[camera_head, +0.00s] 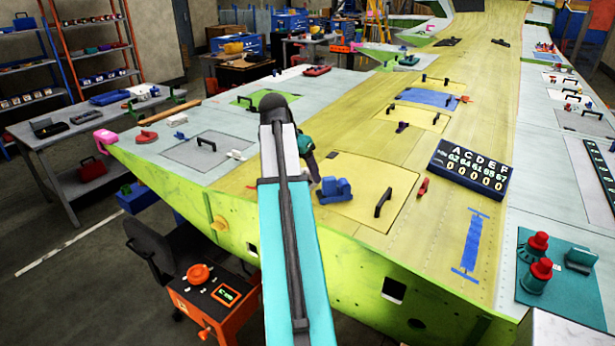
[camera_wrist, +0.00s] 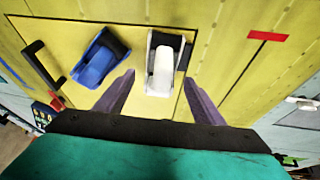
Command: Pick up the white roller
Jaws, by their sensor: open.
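The white roller (camera_wrist: 164,66) lies on a yellow panel in the wrist view, with a black part at its top end. My gripper (camera_wrist: 160,78) is open and empty, its two purple-grey fingers pointing toward the roller from either side of it in the picture. I cannot tell how high the fingertips are above the panel. A blue roller-like tool (camera_wrist: 96,62) lies just left of the white one; it also shows in the head view (camera_head: 335,190). In the head view I cannot make out the white roller, which my arm seems to hide.
A black handle (camera_wrist: 42,66) stands on the panel at the left of the wrist view. It also shows in the head view (camera_head: 383,202). A red strip (camera_wrist: 267,36) lies to the right. A dark number board (camera_head: 470,170) sits farther right on the wing.

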